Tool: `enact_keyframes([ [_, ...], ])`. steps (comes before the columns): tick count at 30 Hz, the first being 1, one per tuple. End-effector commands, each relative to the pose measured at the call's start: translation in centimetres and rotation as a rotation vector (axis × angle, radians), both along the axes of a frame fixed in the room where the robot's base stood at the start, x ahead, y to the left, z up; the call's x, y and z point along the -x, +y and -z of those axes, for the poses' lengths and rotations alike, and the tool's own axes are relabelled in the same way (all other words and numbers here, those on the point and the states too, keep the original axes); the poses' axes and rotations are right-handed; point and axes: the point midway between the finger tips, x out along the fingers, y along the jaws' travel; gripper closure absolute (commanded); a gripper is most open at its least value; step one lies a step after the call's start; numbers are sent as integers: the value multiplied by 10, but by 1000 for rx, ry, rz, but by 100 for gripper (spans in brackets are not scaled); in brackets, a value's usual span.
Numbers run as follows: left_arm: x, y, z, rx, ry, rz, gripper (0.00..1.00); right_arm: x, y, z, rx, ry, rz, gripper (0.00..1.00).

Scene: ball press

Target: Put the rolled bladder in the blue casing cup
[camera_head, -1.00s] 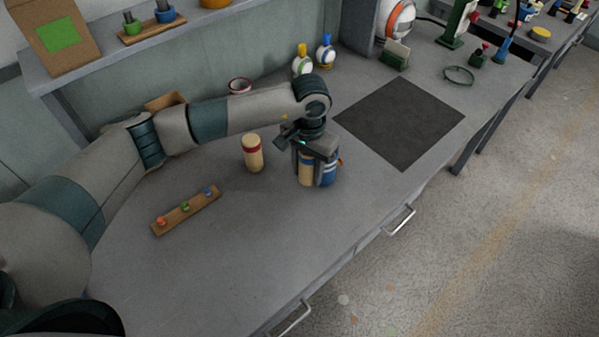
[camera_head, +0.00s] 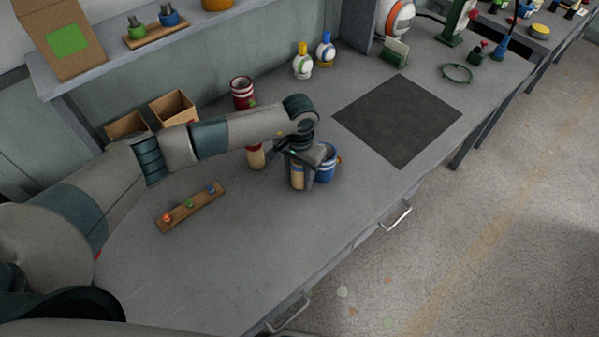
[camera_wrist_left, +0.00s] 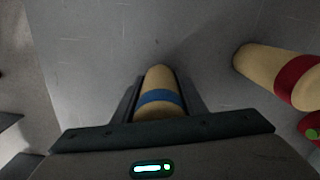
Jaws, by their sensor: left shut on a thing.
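My left gripper (camera_head: 299,176) is shut on a tan rolled bladder with a blue band (camera_head: 297,179), which stands upright between the fingers. The bladder also shows in the left wrist view (camera_wrist_left: 159,93), between both fingers. The blue casing cup (camera_head: 326,165) is just right of the gripper, partly hidden by it. The held bladder is beside the cup, not inside; I cannot tell whether its base touches the table. A second tan bladder with a red band (camera_head: 256,160) stands to the left, its top hidden by my arm. My right gripper is out of view.
A red casing cup (camera_head: 243,93) stands behind my arm, near two open cardboard boxes (camera_head: 174,107). A wooden strip with coloured pegs (camera_head: 190,206) lies at left. Two bottles (camera_head: 303,61) stand at the back. The dark mat (camera_head: 398,119) is bare. The table's front is clear.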

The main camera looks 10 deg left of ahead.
Motion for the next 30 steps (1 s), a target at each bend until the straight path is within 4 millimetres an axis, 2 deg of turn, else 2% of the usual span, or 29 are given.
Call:
enact_keyframes([
  [15, 0, 0, 7, 0, -2, 1, 84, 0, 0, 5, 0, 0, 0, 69],
  [16, 0, 0, 6, -1, -1, 1, 59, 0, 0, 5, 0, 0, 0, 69],
  [18, 0, 0, 5, -1, -1, 1, 43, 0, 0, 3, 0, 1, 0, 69],
  [30, 0, 0, 4, -1, -1, 0, 43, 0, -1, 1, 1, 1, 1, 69],
])
